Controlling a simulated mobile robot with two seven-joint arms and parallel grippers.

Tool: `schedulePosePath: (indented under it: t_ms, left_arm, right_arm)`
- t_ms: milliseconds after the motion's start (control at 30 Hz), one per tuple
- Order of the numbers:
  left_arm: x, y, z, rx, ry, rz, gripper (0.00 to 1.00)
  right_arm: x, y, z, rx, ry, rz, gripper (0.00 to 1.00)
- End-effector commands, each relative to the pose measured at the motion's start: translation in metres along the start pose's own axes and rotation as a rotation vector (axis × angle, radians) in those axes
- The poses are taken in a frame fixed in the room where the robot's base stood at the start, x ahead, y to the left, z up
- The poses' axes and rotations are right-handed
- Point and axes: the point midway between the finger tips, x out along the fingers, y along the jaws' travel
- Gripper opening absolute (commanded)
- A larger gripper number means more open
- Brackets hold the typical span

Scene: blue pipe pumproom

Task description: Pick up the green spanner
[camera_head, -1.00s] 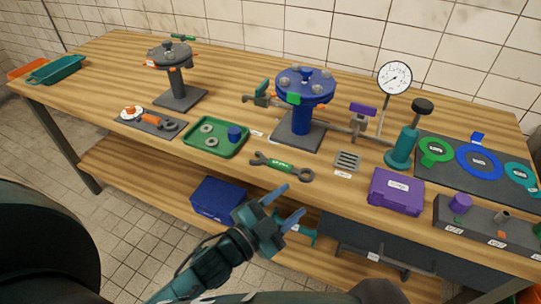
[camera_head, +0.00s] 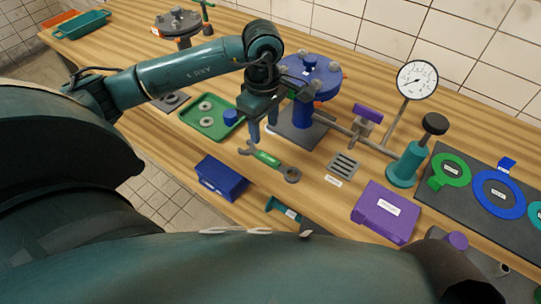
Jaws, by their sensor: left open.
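The green spanner (camera_head: 268,159) lies on the wooden bench near its front edge. It has grey ends and a green middle with a small label. My left gripper (camera_head: 263,134) points down just behind the spanner in the picture, its two blue fingers apart with nothing between them. The fingertips look close to the spanner's left half, but I cannot tell their exact height above the bench. My right gripper does not show.
A green tray (camera_head: 189,119) with rings and a blue piece is left of the gripper. A blue flanged stand (camera_head: 309,72) rises close behind it. A grey grate (camera_head: 343,165) and purple case (camera_head: 386,212) lie to the right.

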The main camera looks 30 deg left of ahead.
Motion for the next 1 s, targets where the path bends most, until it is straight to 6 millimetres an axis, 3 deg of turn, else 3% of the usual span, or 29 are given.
schedulePosePath:
  t_ms: [200, 467, 733, 1000]
  left_arm:
    - [0.044, -0.001, 0.002, 0.000, -0.005, -0.006, 0.47]
    - [0.065, 0.001, 0.002, 0.000, -0.006, -0.003, 0.47]
    - [0.107, 0.007, 0.001, 0.001, -0.008, -0.003, 0.47]
    - [0.113, 0.008, 0.000, 0.001, -0.007, -0.001, 0.47]
  right_arm:
    - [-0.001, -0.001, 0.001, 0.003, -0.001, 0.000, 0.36]
    - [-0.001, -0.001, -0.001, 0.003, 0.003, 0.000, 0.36]
    - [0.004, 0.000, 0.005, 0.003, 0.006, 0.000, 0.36]
    - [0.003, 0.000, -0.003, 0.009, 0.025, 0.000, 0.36]
